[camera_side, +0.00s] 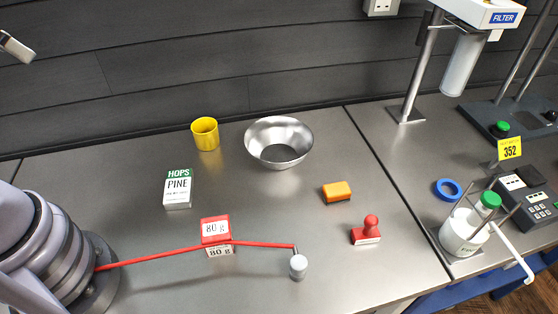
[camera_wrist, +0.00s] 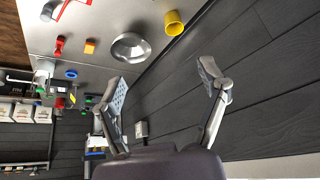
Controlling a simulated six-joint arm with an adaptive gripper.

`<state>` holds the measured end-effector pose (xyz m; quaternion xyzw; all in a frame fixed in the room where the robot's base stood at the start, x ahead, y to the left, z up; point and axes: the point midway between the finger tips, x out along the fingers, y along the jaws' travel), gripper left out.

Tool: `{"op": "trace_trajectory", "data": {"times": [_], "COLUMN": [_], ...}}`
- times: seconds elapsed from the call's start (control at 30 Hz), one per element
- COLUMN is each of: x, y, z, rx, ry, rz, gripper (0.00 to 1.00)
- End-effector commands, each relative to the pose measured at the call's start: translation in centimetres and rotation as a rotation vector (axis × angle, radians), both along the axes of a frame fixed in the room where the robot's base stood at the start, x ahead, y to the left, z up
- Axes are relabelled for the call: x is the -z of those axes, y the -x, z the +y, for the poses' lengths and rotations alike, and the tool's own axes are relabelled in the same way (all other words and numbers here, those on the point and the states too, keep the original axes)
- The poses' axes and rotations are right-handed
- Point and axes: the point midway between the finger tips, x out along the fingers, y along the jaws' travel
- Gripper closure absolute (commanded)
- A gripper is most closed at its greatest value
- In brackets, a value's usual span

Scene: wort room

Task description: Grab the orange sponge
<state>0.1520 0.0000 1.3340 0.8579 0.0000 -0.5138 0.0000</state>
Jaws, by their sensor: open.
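The orange sponge (camera_side: 337,191) is a small block with a dark lower part, lying on the grey metal bench right of centre. It also shows small in the wrist view (camera_wrist: 90,46), toward the upper left. My gripper (camera_wrist: 163,84) is open and empty, its two fingers spread wide. It is well apart from the sponge, with the dark plank wall behind the fingers. Nothing covers the sponge.
Near the sponge are a red stamp (camera_side: 368,231), a metal bowl (camera_side: 262,142) and a grey weight (camera_side: 298,267) joined to a red strip (camera_side: 165,257). Further left are a yellow cup (camera_side: 205,134), a hops box (camera_side: 178,188) and a red 80 g box (camera_side: 215,229).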

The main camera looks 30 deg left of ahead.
Motion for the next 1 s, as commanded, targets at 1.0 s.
{"op": "trace_trajectory", "data": {"times": [1.0], "x": [21.0], "y": [-29.1], "z": [-28.0], "rx": [0.723], "ry": [-0.013], "rz": [0.089], "gripper": [0.26]}}
